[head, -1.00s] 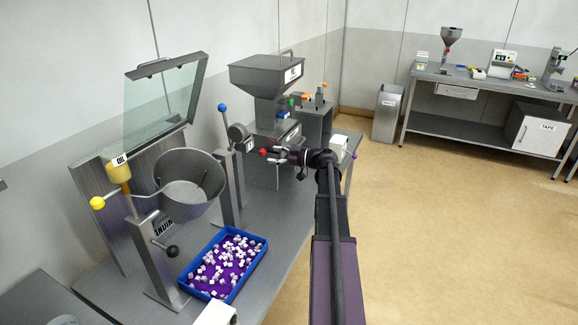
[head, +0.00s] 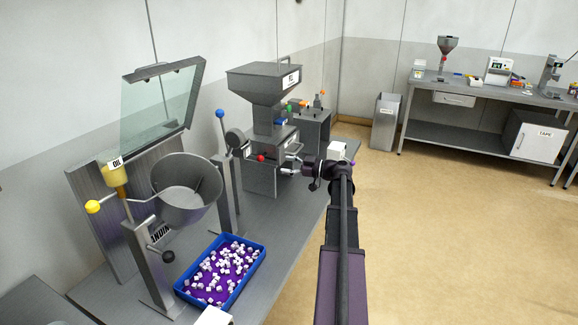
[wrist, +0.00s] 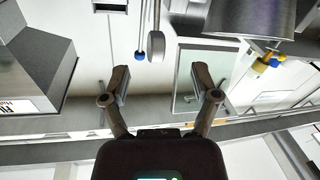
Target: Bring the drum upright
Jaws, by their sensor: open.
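The drum (head: 186,207) is a grey metal pan held between two posts on the left bench in the head view. Its open mouth is tilted toward the camera and right. A lever with a blue knob (head: 220,113) rises by the right post, and a crank with a black knob (head: 168,256) sits low on the front post. My gripper (head: 288,160) is open and empty, right of the drum and apart from it. In the wrist view my gripper (wrist: 160,84) has its fingers spread; the drum (wrist: 252,16) shows top right, and the blue knob (wrist: 139,56) lies beyond the fingers.
A blue tray (head: 181,294) of small white pieces on purple lies below the drum. A raised glass hood (head: 155,105) stands behind it. A yellow knob (head: 93,207) sticks out at left. A hopper machine (head: 262,82) stands beside my gripper. The floor at right is clear.

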